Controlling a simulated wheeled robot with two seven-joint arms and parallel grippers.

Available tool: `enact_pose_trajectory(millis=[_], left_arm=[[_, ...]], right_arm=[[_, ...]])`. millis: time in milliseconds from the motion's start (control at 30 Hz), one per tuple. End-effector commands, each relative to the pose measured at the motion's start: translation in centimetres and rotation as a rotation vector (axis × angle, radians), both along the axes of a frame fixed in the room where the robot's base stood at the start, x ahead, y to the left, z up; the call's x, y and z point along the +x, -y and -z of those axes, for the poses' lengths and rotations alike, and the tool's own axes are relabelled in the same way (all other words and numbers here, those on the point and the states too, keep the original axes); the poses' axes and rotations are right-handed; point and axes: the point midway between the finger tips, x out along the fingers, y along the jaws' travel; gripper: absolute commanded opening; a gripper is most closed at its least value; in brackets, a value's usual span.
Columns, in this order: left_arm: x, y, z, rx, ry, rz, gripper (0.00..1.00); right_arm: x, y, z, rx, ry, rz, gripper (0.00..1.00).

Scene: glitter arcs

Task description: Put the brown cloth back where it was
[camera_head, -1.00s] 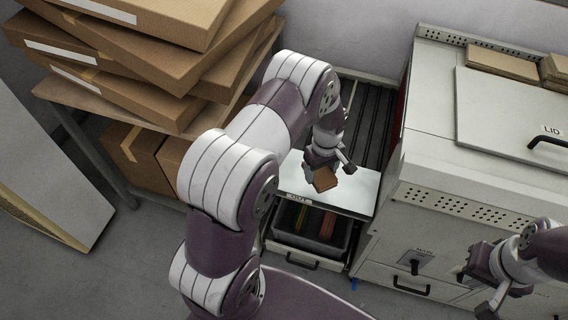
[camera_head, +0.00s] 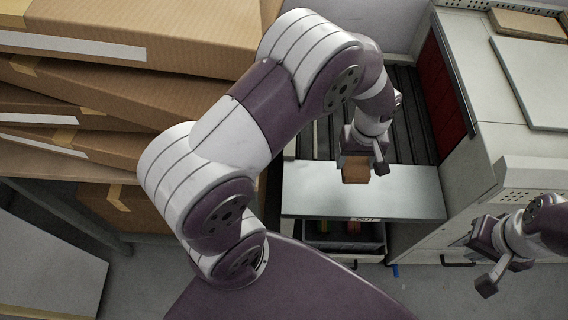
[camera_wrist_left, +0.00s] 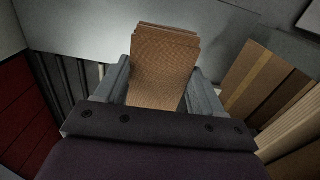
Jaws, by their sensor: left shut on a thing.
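The brown cloth (camera_head: 356,172) is a small folded brown block. My left gripper (camera_head: 357,160) is shut on it and holds it over the rear part of the pale shelf, in front of the dark rollers. In the left wrist view the cloth (camera_wrist_left: 163,65) stands out between the two grey fingers of my left gripper (camera_wrist_left: 160,90). Whether it touches the shelf is not clear. My right gripper (camera_head: 481,262) is at the lower right, apart from the cloth, with its fingers spread and nothing visible between them.
The pale shelf (camera_head: 410,200) has clear surface on both sides of the cloth. Below it is a dark bin (camera_head: 322,236). Dark rollers (camera_head: 405,110) run behind it. A white machine (camera_head: 490,100) stands right; stacked cardboard boxes (camera_head: 130,90) stand left.

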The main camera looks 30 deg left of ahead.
Motion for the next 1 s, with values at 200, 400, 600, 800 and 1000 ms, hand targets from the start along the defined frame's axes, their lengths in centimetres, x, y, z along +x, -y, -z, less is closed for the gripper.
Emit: enact_pose_trajectory(millis=[200,400,600,800,1000], left_arm=[[-2.2,-3.0,1.9,0.001,-0.004,0.024,0.44],[-5.0,-7.9,5.5,0.0,-0.003,0.022,0.44],[-6.2,-10.1,7.5,0.0,0.0,0.028,0.44],[-6.3,-10.1,11.0,-0.001,-0.001,0.029,0.44],[-6.2,-10.1,11.4,0.0,0.002,0.029,0.44]], right_arm=[[0.0,0.0,-0.8,0.0,0.0,0.001,0.0],[0.0,0.0,-1.6,0.0,0.0,0.001,0.0],[0.0,0.0,-1.8,0.0,0.0,0.0,0.0],[0.0,0.0,-1.7,0.0,0.0,0.001,0.0],[0.0,0.0,-1.7,0.0,0.0,0.001,0.0]])
